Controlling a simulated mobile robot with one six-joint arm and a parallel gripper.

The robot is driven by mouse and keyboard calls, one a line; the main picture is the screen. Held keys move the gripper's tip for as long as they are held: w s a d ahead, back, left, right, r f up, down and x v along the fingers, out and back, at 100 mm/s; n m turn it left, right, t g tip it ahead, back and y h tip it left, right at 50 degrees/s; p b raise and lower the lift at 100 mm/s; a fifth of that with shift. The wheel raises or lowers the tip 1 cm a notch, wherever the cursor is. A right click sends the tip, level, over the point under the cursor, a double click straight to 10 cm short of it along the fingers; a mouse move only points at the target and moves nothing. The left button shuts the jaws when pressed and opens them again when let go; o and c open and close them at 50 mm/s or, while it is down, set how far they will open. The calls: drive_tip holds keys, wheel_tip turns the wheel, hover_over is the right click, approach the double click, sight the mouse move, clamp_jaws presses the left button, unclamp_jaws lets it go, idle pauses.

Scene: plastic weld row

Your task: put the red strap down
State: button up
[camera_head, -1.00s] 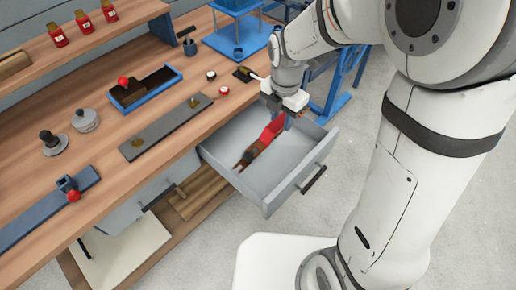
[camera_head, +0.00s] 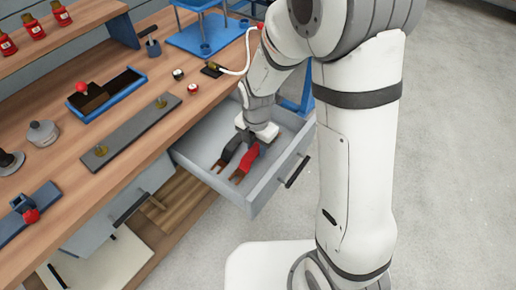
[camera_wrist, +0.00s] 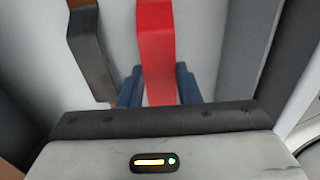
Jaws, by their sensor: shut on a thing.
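My gripper (camera_head: 258,136) is low inside the open grey drawer (camera_head: 268,190), shut on the red strap (camera_head: 248,158). In the wrist view the red strap (camera_wrist: 157,50) runs between the blue fingers of my gripper (camera_wrist: 158,90). The strap's brown end points toward the drawer's near left part in the head view. A dark strap (camera_head: 232,147) with a brown end lies beside it on the left, apart from it; it also shows in the wrist view (camera_wrist: 92,62). I cannot tell whether the red strap touches the drawer floor.
The drawer's front wall and black handle (camera_head: 297,171) are right of my gripper. The wooden bench top (camera_head: 100,195) holds a grey bar (camera_head: 131,131), a blue tray (camera_head: 143,77) and a blue stand (camera_head: 205,35). The drawer floor's left part is bare.

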sight(256, 149)
drive_tip(key=shift+f, duration=0.65)
drive_tip(key=shift+f, duration=0.15)
drive_tip(key=o, duration=1)
wheel_tip(256, 149, up, 12)
drive_tip(key=p, duration=0.2)
drive_tip(key=s+d+r+m+t, duration=0.1)
drive_tip(key=s+d+r+m, duration=0.3)
drive_tip(key=m, duration=1)
drive_tip(key=s+d+r+m+t, duration=0.1)
drive_tip(key=s+d+r+m, duration=0.3)
drive_tip(key=s+d+m, duration=0.4)
drive_tip(key=d+m, duration=0.1)
drive_tip(key=m, duration=0.5)
drive_tip(key=shift+s+d+r, duration=0.35)
drive_tip(key=shift+d, duration=0.05)
